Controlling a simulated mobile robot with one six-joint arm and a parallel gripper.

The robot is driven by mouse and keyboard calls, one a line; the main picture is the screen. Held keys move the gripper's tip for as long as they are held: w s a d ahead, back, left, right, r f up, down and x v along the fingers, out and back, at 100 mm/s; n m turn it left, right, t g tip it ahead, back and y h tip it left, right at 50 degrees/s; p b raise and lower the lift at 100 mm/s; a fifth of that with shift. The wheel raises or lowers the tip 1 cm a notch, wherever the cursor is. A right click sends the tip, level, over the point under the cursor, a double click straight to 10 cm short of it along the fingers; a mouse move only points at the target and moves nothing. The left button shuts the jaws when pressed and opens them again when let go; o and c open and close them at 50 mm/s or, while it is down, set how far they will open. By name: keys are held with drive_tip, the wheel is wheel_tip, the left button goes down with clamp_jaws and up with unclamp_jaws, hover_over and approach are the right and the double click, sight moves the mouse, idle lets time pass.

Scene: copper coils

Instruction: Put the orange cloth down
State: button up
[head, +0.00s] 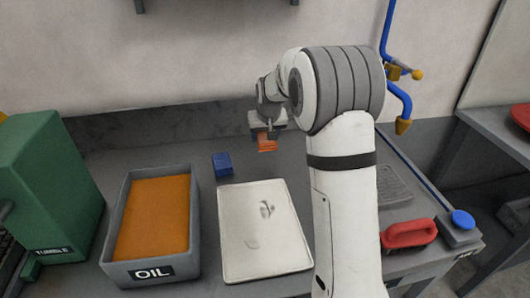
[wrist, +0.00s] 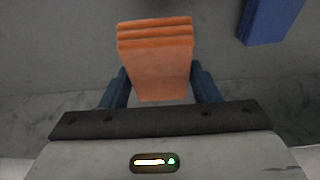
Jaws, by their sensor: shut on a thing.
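The orange cloth (head: 267,144) is a small folded block. In the wrist view the cloth (wrist: 156,60) shows its stacked folds between two dark blue fingers. My gripper (head: 266,136) is shut on it and points down over the back part of the grey bench. In the wrist view the gripper (wrist: 160,88) has a finger on each side of the cloth. I cannot tell for sure how high the cloth is above the bench (head: 180,160).
A blue block (head: 222,164) lies on the bench, left of my gripper; it also shows in the wrist view (wrist: 270,20). A grey OIL bin (head: 109,225) with orange contents and a pale tray (head: 252,215) stand nearer. A green machine (head: 50,180) is at left, a red-handled item (head: 409,233) at right.

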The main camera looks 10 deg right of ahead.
sight(265, 158)
wheel_tip(265, 158, down, 7)
drive_tip(key=shift+f, duration=0.15)
idle(0.4)
drive_tip(key=shift+f, duration=0.2)
drive_tip(key=o, duration=1)
drive_tip(key=shift+r, duration=0.1)
